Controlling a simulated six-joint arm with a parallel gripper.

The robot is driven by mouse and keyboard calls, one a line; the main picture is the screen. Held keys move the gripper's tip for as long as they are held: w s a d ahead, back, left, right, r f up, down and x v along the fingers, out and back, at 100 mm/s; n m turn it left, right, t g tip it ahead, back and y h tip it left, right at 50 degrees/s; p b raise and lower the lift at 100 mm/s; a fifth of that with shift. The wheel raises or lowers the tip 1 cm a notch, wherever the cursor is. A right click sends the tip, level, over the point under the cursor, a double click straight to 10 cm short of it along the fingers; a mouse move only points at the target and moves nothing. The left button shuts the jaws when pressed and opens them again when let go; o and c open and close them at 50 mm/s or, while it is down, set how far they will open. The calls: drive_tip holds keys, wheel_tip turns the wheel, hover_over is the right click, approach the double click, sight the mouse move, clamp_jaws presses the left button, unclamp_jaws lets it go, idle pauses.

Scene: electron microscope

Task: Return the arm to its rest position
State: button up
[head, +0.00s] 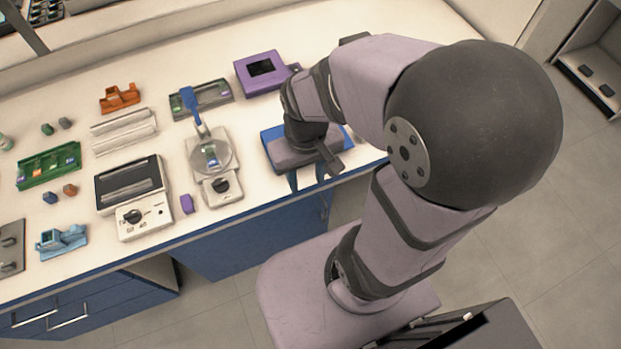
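My arm reaches from its base on the floor side over the front edge of the bench (239,50). My gripper (307,182) is at the bench's front edge, right of the middle of the picture. Its two blue fingers are apart, with nothing visible between them.
A balance-like device (222,188) with a round plate and blue lever stands left of the gripper. A purple device (258,72) is behind. Further left are a white knobbed unit (145,215), a green rack (36,170) and an orange holder (119,98). Floor lies in front.

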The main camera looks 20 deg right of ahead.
drive_tip(key=shift+s+d+f, duration=0.15)
drive_tip(key=shift+s+d, duration=0.15)
drive_tip(key=shift+s, duration=0.2)
drive_tip(key=shift+r+p, duration=0.35)
idle(0.7)
